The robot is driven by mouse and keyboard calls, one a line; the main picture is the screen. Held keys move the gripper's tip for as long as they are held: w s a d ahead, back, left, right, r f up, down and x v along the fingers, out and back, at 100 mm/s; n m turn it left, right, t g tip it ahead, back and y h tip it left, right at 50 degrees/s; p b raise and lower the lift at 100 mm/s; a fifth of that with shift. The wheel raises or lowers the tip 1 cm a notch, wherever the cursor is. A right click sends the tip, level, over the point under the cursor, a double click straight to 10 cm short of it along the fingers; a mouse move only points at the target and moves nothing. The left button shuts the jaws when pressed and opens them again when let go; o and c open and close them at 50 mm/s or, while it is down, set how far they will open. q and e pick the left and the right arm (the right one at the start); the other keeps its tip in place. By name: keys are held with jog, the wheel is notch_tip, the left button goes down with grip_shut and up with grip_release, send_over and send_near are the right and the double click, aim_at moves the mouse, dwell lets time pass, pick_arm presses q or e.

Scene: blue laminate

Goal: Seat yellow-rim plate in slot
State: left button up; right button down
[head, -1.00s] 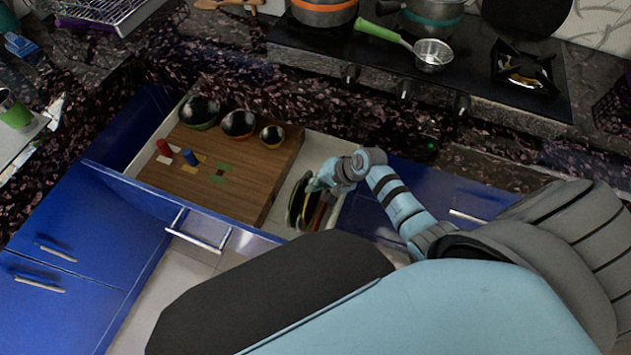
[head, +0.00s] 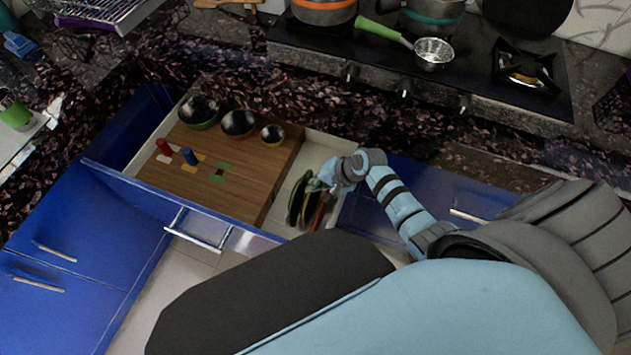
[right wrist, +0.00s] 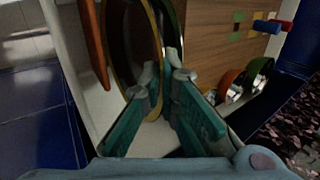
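The yellow-rim plate (right wrist: 156,42) stands on edge in the drawer's right compartment. It shows in the right wrist view as a dark disc with a thin yellow rim. My right gripper (right wrist: 164,76) has its fingertips close on both sides of that rim and looks shut on it. In the head view the right gripper (head: 324,181) is above the plates and partly hides them. A wooden board (head: 245,190) left of them has white, yellow and green patches, with dark gaps at the green ones. Slots are hard to make out. My left gripper is out of view.
A green-rim plate (right wrist: 175,25) and an orange-red plate (right wrist: 94,45) stand on either side. A red peg (head: 164,147), a blue peg (head: 189,156) and three bowls (head: 238,124) are on the board. The open drawer's front (head: 130,190) bounds the near side.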

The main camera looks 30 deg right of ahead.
jog(key=shift+f+b, duration=1.2)
jog(key=shift+f, duration=0.55)
jog(key=c, duration=1.7)
grip_release()
jog(key=o, duration=1.7)
